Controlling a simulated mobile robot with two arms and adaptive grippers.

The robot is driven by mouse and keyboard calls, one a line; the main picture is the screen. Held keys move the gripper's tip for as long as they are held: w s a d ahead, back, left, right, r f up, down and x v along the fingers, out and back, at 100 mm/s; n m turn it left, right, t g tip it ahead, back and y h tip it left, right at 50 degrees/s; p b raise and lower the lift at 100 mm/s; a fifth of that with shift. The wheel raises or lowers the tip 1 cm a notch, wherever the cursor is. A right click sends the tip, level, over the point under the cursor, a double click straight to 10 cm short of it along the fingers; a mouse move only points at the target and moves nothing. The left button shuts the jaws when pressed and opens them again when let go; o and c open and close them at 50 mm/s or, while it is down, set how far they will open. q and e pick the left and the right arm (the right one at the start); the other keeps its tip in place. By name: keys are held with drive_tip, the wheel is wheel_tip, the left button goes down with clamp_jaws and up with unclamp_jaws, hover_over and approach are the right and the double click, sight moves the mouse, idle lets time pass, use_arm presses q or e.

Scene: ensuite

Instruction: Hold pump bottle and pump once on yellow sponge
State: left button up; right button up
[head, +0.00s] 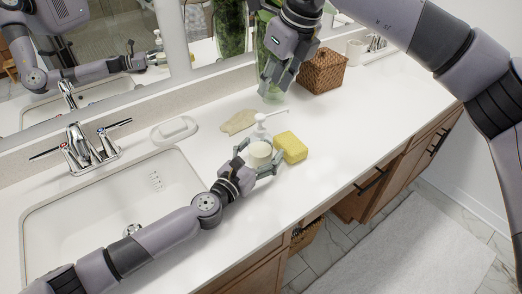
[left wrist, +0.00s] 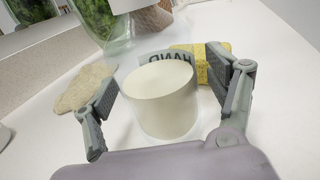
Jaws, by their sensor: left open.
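The pump bottle (head: 260,153) stands upright on the white counter, clear with cream-coloured soap and a white pump head. The yellow sponge (head: 291,147) lies just to its right. My left gripper (head: 259,158) is open, low at the counter, with its fingers on either side of the bottle. In the left wrist view the bottle (left wrist: 164,95) is between the spread fingers, with visible gaps, and the sponge (left wrist: 205,62) is partly hidden behind it. My right gripper (head: 275,78) is raised in front of the plant vase, above and behind the bottle; its grip is unclear.
A sink (head: 110,215) with a faucet (head: 85,147) is at the left. A soap dish (head: 175,130) and a beige flat item (head: 238,122) lie behind the bottle. A wicker basket (head: 322,72) and a cup (head: 355,50) stand at the back right. The counter right of the sponge is clear.

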use_arm(q)
drive_tip(key=c, duration=1.6)
